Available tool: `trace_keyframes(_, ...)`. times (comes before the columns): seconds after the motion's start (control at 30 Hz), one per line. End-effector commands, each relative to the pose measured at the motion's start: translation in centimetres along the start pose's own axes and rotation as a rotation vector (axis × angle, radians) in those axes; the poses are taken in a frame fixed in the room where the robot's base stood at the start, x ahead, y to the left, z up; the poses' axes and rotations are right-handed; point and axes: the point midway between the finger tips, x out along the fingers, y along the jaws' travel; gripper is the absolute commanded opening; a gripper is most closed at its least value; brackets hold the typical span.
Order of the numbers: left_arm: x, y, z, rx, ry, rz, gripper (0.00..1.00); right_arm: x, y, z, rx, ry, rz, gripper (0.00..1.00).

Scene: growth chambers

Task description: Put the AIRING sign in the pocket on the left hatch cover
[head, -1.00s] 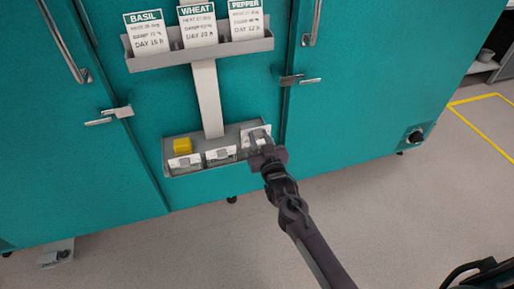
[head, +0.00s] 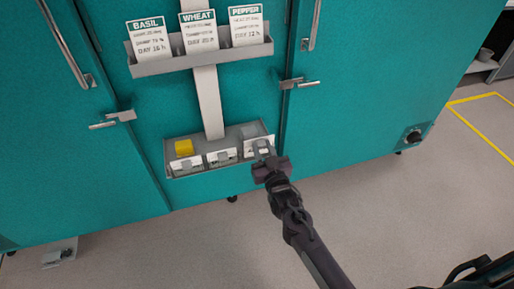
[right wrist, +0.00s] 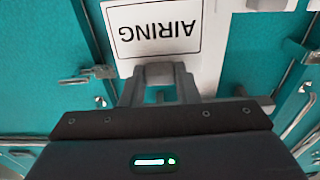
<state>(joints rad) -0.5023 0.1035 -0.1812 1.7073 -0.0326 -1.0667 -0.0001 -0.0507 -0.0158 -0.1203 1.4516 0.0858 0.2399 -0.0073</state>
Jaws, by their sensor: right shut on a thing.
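My right gripper (head: 262,150) is shut on the AIRING sign (head: 255,141), a white card at the right end of the low grey tray on the teal chamber front. In the right wrist view the sign (right wrist: 153,27) shows its black lettering upside down, and the gripper's fingers (right wrist: 158,78) close on its grey tab. A bare grey part of the tray shows behind the sign. I cannot tell whether the sign touches the tray. I cannot make out the left hatch cover or its pocket. My left gripper is not in view.
The low tray (head: 171,173) also holds two tabbed white cards (head: 185,164) (head: 221,157) and a yellow block (head: 184,147). An upper rack (head: 200,62) holds BASIL, WHEAT and PEPPER cards. Door handles (head: 298,83) stick out.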

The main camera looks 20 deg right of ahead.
Motion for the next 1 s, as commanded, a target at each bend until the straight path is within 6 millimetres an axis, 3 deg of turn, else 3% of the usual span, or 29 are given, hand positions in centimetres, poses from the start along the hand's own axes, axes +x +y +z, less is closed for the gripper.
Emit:
trace_keyframes(0.7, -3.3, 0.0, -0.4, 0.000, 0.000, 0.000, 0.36, -5.8, 0.0, -0.2, 0.000, -0.001, 0.000, 0.04)
trace_keyframes(1.0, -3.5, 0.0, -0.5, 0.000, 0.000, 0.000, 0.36, -6.5, 0.0, -0.1, 0.000, 0.001, 0.000, 0.04)
